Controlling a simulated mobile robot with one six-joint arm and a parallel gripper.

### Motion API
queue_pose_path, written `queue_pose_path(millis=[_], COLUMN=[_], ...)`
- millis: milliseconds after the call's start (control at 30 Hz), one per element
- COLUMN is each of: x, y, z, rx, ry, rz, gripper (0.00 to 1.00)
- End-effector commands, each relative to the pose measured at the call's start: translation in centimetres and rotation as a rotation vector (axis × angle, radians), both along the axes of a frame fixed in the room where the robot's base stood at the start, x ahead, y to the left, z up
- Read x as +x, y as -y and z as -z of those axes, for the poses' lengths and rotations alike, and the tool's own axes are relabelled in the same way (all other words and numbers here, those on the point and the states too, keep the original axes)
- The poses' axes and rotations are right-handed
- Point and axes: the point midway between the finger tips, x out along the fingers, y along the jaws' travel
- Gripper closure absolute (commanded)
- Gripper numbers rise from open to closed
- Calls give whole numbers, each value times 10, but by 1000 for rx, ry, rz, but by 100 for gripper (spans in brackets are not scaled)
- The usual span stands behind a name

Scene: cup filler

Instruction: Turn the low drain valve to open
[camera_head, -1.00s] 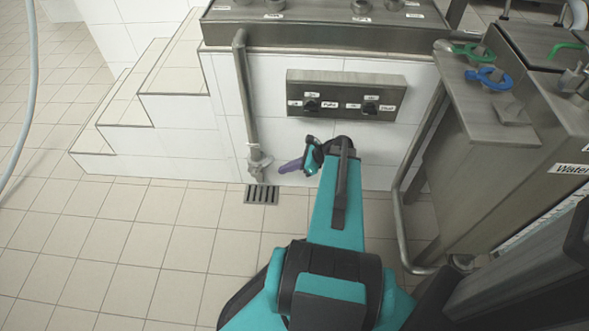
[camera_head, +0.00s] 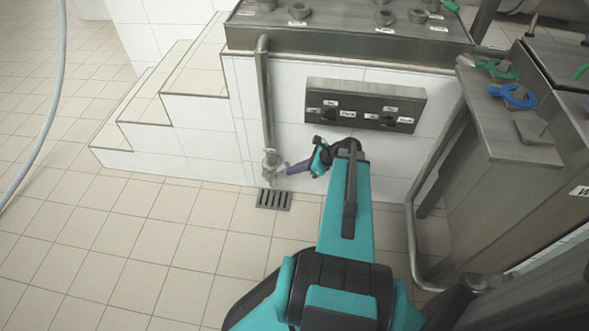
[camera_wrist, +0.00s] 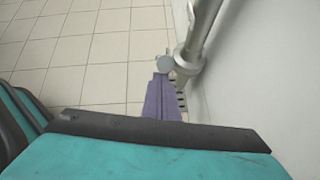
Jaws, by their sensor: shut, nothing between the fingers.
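The low drain valve (camera_head: 270,160) is a small grey metal fitting at the foot of a vertical pipe, just above the floor drain. A light grey lever end (camera_wrist: 163,64) shows beside the valve body (camera_wrist: 186,60) in the wrist view. My gripper (camera_head: 289,170) has purple fingers and is shut and empty, just right of the valve. In the wrist view the shut fingertips (camera_wrist: 160,80) are right at the lever end; I cannot tell whether they touch it. The fingers hide part of what lies below the lever.
A vertical pipe (camera_head: 265,95) runs down the white tiled wall. A floor drain grate (camera_head: 273,199) lies below the valve. A control panel (camera_head: 366,105) is above my gripper. Tiled steps (camera_head: 175,100) stand left, a steel tank (camera_head: 500,170) right. The floor at left is clear.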

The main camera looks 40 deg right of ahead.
Motion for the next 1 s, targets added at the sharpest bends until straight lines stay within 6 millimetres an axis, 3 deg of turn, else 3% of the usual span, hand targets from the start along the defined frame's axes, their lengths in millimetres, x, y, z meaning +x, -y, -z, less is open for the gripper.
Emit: queue_pose_path(millis=[1000], x=[29], y=[-25], z=[-35], rx=[-69], ry=[-78], rz=[-1], gripper=[100])
